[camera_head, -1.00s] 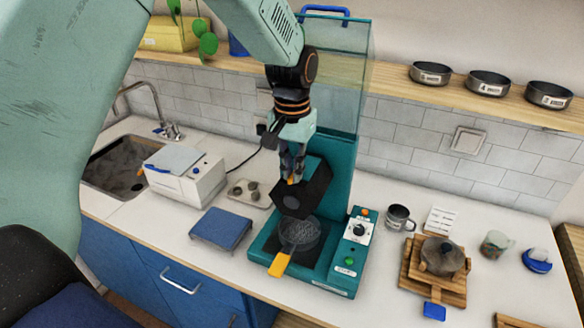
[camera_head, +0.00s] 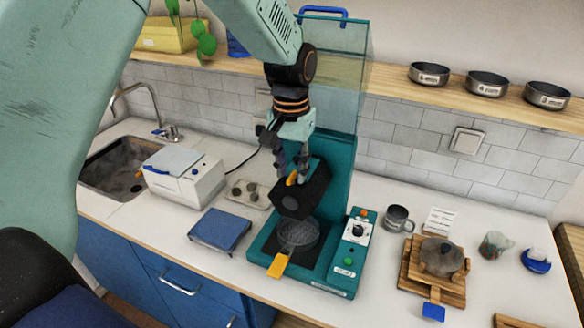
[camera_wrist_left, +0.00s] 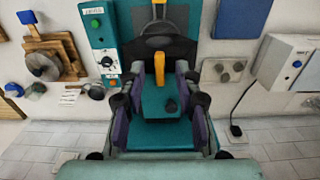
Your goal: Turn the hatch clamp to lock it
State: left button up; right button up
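The hatch clamp is a small orange lever (camera_head: 292,178) on the black hopper (camera_head: 303,193) of a teal machine (camera_head: 343,180). It also shows as an upright orange tab in the left wrist view (camera_wrist_left: 159,68). My left gripper (camera_head: 293,174) is at the hopper from above, its fingers spread. In the left wrist view the two fingers (camera_wrist_left: 160,78) stand apart on either side of the clamp, with gaps visible on both sides. I see no contact with it. My right gripper is not in view.
A round mesh strainer (camera_head: 298,235) with an orange handle (camera_head: 279,264) sits under the hopper. A control panel (camera_head: 357,235) is to the right. A blue-topped scale (camera_head: 220,230) and a tray of small items (camera_head: 247,192) are left. A metal mug (camera_head: 398,217) is right of the machine.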

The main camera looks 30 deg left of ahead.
aim_at(292, 176)
pick_arm(q)
notch_tip(292, 176, up, 12)
jog(key=shift+f, duration=0.25)
jog(key=shift+w, duration=0.1)
dwell(0.5)
